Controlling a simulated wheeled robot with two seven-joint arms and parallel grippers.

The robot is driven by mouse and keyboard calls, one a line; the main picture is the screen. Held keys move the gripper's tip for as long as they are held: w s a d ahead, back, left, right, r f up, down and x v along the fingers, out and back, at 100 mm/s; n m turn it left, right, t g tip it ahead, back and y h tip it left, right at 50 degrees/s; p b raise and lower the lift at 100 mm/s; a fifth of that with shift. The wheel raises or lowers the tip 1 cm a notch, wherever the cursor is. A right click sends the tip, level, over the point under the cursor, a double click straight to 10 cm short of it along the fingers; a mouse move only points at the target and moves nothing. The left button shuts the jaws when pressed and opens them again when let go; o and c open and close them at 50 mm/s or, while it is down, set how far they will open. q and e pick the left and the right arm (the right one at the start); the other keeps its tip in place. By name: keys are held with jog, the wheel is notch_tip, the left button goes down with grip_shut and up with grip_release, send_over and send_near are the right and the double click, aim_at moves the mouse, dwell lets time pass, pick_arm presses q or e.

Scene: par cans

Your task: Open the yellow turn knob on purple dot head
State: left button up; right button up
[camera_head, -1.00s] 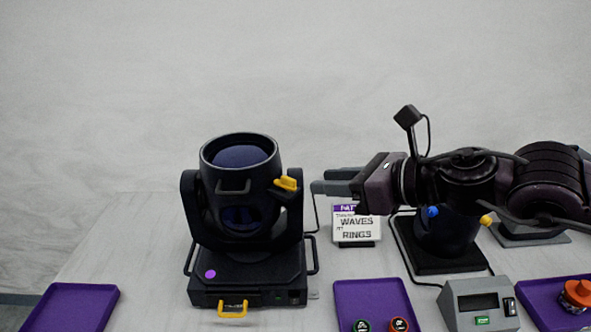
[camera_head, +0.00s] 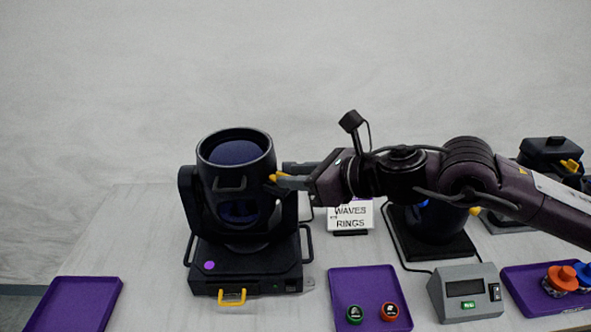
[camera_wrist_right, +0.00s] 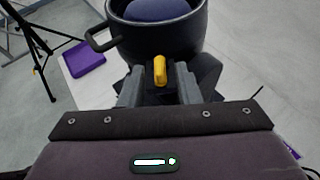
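The purple dot head is a black moving-head lamp (camera_head: 228,205) with a purple dot (camera_head: 209,266) on its base, standing left of centre. Its yellow turn knob (camera_head: 277,177) is on the right side of the tilted barrel, and it also shows in the right wrist view (camera_wrist_right: 160,70). My right gripper (camera_head: 290,175) reaches in from the right with its fingertips at the knob. In the wrist view its two grey fingers stand apart, one on each side of the knob, with gaps visible. The fingers partly hide the knob in the head view. My left gripper is out of view.
An empty purple tray (camera_head: 77,304) is at the left. Another purple tray (camera_head: 361,281) holds a green and a red ring-like piece. A sign (camera_head: 351,214), a grey control box (camera_head: 467,292) and another lamp (camera_head: 436,222) stand right of the head. A yellow handle (camera_head: 232,298) fronts the base.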

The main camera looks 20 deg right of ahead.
jog(key=shift+w+a+f, duration=0.1)
jog(key=shift+w+a, duration=0.05)
jog(key=shift+c, duration=0.3)
grip_shut()
